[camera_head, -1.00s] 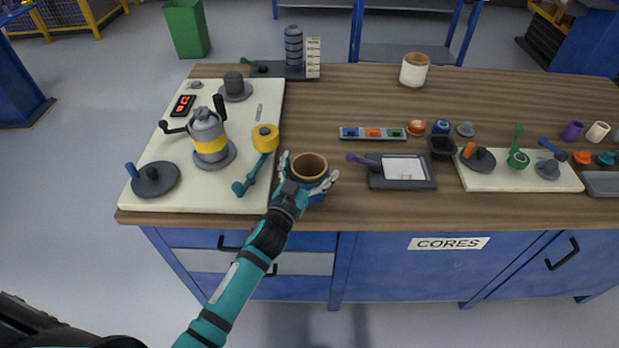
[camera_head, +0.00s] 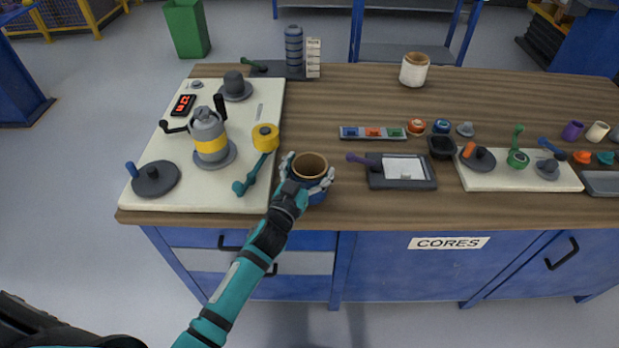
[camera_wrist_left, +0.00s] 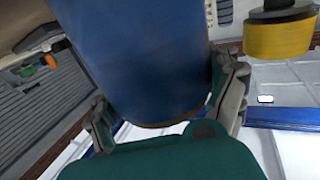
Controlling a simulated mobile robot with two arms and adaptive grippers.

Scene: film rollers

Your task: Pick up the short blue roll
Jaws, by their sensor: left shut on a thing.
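The short blue roll (camera_head: 318,195) has a blue outer face and a brown hollow core that opens upward. It is at the front edge of the wooden workbench (camera_head: 380,210). My left gripper (camera_head: 308,178) is shut on it, with one finger on each side. In the left wrist view, the roll (camera_wrist_left: 135,60) fills the middle, between the fingers of the left gripper (camera_wrist_left: 170,112). I cannot tell whether its base touches the bench. My right gripper is not in view.
A grey and yellow device (camera_head: 209,140) stands on the pale mat (camera_head: 210,200). A dark tray with paper (camera_head: 405,186) is to the right. A white roll (camera_head: 414,72) stands at the back.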

